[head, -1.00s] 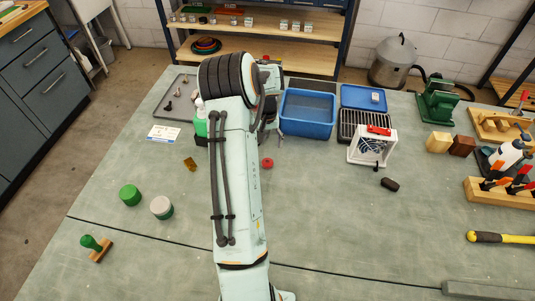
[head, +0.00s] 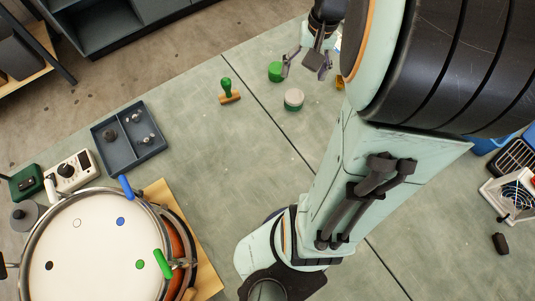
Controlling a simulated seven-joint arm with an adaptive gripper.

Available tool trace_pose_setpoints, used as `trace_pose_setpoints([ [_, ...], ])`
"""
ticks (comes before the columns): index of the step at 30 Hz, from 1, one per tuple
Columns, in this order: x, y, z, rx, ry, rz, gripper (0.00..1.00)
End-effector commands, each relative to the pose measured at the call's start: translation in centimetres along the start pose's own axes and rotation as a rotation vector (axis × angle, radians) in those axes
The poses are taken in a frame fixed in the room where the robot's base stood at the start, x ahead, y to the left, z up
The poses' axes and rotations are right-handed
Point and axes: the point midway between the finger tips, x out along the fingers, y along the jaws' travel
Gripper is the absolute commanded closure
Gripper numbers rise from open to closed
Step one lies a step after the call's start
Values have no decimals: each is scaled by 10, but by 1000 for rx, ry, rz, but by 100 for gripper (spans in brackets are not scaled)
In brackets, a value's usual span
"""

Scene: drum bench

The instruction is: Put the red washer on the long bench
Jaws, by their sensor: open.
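The red washer does not show in the head view now; my arm covers much of the right part of the picture. The long bench (head: 215,155) has a grey-green top with dark seams. My gripper (head: 305,72) is at the top of the view, over the far part of the bench. Its two fingers are apart, and I see nothing held between them. One fingertip appears close to a green round block (head: 275,71); I cannot tell whether they touch.
A grey tray (head: 107,164) with small parts, a drum (head: 90,250) and a control box (head: 70,171) are at left. A dark block (head: 500,243) lies at right. The middle-left bench is clear.

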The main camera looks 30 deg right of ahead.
Motion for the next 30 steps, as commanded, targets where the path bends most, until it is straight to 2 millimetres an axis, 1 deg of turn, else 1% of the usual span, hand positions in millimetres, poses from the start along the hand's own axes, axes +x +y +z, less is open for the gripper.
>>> trace_pose_setpoints([
  [1,-6,-39,32,-140,-8,-4,37],
  [2,-7,-55,52,-215,-19,-3,37],
  [3,-7,-72,78,-308,-30,1,37],
  [4,-6,-80,97,-373,-38,6,37],
  [6,-3,-91,134,-504,-53,21,37],
  [9,2,-93,170,-631,-65,40,37],
  [10,4,-92,177,-655,-68,45,37],
  [11,5,-91,182,-674,-70,49,31],
  [12,6,-90,187,-693,-71,53,31],
  [15,8,-89,192,-710,-74,57,31],
  [26,7,-90,191,-711,-73,55,31],
  [28,7,-90,190,-741,-73,54,31],
  [30,8,-91,189,-810,-63,48,31],
])
